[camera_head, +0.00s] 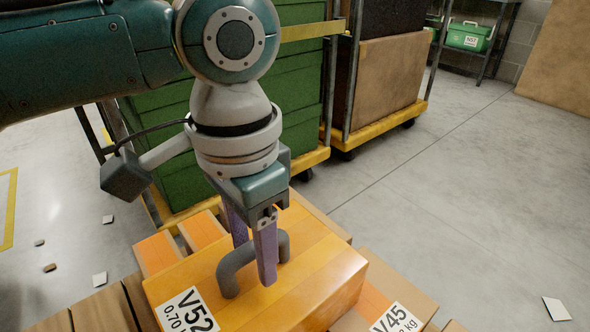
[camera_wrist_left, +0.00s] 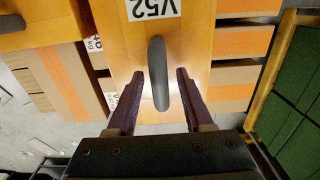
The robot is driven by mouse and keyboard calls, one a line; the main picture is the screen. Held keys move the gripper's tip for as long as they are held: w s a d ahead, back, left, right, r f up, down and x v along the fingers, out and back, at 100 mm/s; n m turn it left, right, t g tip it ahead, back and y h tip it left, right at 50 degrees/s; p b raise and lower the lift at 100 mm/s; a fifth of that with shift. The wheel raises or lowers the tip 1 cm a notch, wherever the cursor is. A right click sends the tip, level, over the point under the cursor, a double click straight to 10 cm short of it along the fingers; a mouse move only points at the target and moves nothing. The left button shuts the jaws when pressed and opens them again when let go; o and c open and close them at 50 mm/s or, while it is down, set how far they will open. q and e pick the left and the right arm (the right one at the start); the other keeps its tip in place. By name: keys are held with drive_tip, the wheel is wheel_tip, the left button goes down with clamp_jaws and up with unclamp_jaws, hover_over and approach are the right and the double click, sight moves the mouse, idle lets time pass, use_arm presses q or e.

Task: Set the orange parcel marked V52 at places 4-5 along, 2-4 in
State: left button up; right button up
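The orange parcel marked V52 (camera_head: 318,270) lies in the lower middle of the head view, label up, with a grey arched handle (camera_head: 228,274) on top. It also fills the middle of the left wrist view (camera_wrist_left: 120,62). My left gripper (camera_head: 255,263) points down over the parcel, one purple finger on each side of the handle. In the left wrist view the fingers (camera_wrist_left: 160,75) are apart, with a gap on both sides of the handle (camera_wrist_left: 156,55). The parcel's underside is hidden, so I cannot tell exactly what it rests on. My right gripper is out of view.
A parcel marked V45 (camera_head: 402,306) sits lower, beside V52. Other orange-striped cartons (camera_head: 202,229) lie around it. Carts with green crates (camera_head: 300,95) and a brown box (camera_head: 385,75) stand behind. The floor to the right (camera_head: 480,190) is mostly clear, with small scraps.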

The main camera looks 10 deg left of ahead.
use_arm(q)
drive_tip(key=shift+r, duration=0.25)
wheel_tip(320, 180, up, 12)
drive_tip(key=p, duration=0.5)
drive_tip(key=s+d+f+n+t+h, duration=0.1)
drive_tip(key=s+d+f+t+h, duration=0.1)
drive_tip(key=s+d+f+h, duration=0.45)
drive_tip(key=s+a+f+n+y, duration=0.1)
drive_tip(key=s+a+n+y, duration=0.1)
drive_tip(key=s+a, duration=0.3)
drive_tip(key=s+a+f+n+t+y, duration=0.1)
drive_tip(key=s+a+y, duration=0.3)
drive_tip(key=a, duration=0.5)
drive_tip(key=shift+s+a+n+t, duration=0.35)
drive_tip(key=shift+s+n, duration=0.1)
drive_tip(key=shift+n, duration=0.35)
